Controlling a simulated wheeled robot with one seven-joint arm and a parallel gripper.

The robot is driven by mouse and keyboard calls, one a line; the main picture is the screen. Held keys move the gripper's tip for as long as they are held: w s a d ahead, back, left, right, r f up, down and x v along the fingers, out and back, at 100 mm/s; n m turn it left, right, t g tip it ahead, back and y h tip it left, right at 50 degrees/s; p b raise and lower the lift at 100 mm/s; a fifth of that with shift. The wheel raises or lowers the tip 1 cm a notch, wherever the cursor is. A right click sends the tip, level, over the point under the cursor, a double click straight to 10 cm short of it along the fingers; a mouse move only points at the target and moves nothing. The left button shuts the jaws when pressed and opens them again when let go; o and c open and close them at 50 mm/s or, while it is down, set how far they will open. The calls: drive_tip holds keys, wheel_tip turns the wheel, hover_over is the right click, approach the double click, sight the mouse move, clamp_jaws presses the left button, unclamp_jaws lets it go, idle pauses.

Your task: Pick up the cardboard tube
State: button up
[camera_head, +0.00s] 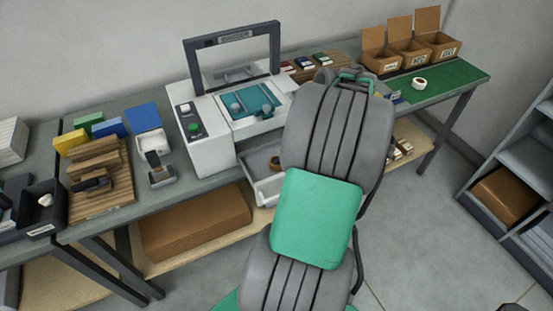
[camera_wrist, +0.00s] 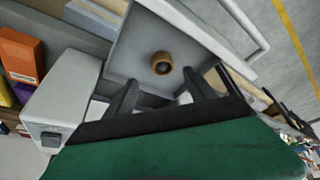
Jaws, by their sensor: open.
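A short brown ring, apparently the cardboard tube (camera_wrist: 153,63), stands end-up in a light grey open drawer in the wrist view, its dark hole facing the camera. It also shows small in the head view (camera_head: 275,162), partly hidden by my arm. My gripper (camera_wrist: 158,92) is open, its two dark fingers apart with nothing between them. In the wrist picture the tube lies just beyond the gap between the fingertips, and does not appear to touch them. My arm hides the fingers in the head view.
The drawer (camera_head: 268,193) juts out below the white press machine (camera_head: 212,145) on the grey bench. The drawer walls rise around the tube. A cardboard box (camera_head: 195,222) lies on the lower shelf.

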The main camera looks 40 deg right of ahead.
drive_tip(key=x, duration=0.2)
drive_tip(key=p+x, duration=0.1)
drive_tip(key=x, duration=0.4)
drive_tip(key=shift+a+f+p, duration=0.1)
drive_tip(key=shift+a+p, duration=0.2)
drive_tip(key=shift+a, duration=0.05)
clamp_jaws()
